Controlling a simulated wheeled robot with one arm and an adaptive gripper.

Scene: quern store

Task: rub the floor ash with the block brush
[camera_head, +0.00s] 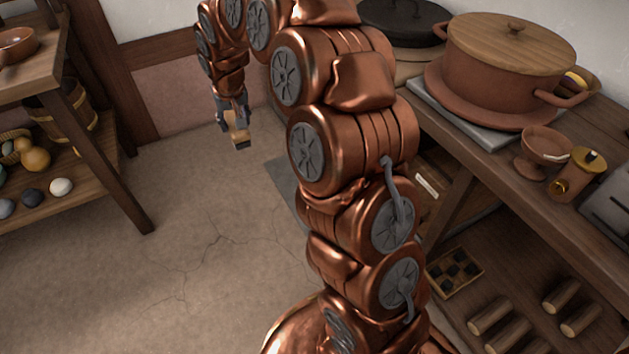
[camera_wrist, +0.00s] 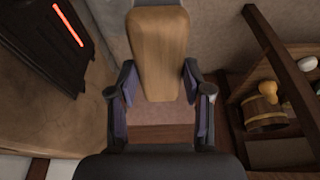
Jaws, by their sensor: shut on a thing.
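My gripper (camera_head: 233,118) hangs beyond my arm, low near the back wall, above the floor. It is shut on the block brush (camera_head: 239,134), a small pale wooden block with a darker grey underside. In the wrist view the brush (camera_wrist: 158,45) is a long tan wooden block lying between the two fingers of my gripper (camera_wrist: 158,82); its bristles are hidden there. I cannot make out floor ash in either view. The bare floor (camera_head: 180,225) shows only thin dark cracks, and my arm hides part of it.
A wooden shelf unit (camera_head: 95,160) stands at left with a bucket (camera_head: 70,112) and round objects. At right a wooden bench (camera_head: 480,160) bears a lidded pot (camera_head: 500,75). A dark grey slab (camera_head: 284,178) lies partly behind my arm. Open floor lies between.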

